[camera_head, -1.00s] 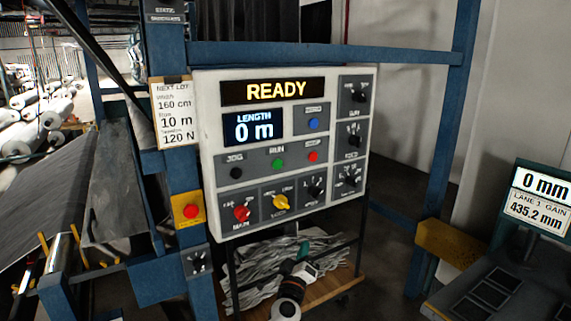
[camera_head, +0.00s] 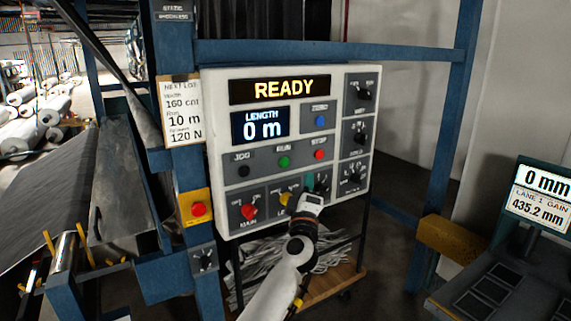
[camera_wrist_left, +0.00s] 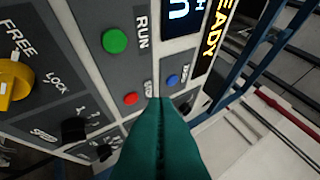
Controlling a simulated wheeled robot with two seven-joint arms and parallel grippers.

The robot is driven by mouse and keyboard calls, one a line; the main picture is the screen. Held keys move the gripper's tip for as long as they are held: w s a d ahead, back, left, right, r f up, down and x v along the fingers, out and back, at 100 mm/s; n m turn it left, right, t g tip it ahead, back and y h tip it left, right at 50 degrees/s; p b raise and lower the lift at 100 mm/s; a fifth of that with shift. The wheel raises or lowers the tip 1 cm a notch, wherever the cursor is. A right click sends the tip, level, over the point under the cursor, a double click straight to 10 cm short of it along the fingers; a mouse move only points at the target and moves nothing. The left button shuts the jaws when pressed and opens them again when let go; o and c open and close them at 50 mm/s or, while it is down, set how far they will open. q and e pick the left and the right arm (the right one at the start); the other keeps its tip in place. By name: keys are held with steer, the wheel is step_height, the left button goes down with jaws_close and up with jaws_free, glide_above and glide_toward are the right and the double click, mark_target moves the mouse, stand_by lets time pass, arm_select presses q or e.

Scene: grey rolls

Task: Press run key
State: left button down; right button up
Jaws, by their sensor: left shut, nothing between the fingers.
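The green RUN key (camera_head: 284,162) sits on the white control panel (camera_head: 214,150), between the black JOG key (camera_head: 243,171) and the red STOP key (camera_head: 319,155). In the left wrist view the RUN key (camera_wrist_left: 115,41) is up and left of the fingers, with the red key (camera_wrist_left: 130,98) nearer them. My left gripper (camera_head: 309,182) is shut and empty, in front of the lower panel, below the STOP key. Its teal fingers (camera_wrist_left: 160,125) lie together in the wrist view. They look apart from the RUN key. My right gripper is not in view.
The yellow knob (camera_wrist_left: 15,82) and the red MAIN knob (camera_head: 249,211) stick out from the panel's lower row. A red button on a yellow box (camera_head: 195,208) is at the left post. A second console (camera_head: 500,280) stands at the right.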

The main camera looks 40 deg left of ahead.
mark_target(284, 162)
arm_select(q)
steer(key=shift+w+a+b, duration=0.55)
steer(key=shift+a, duration=0.8)
steer(key=shift+w+a+b, duration=0.55)
steer(key=shift+a, duration=0.8)
steer(key=shift+w+a+b, duration=0.55)
steer(key=shift+a, duration=0.8)
steer(key=shift+w+a, duration=0.1)
steer(key=shift+a, duration=0.3)
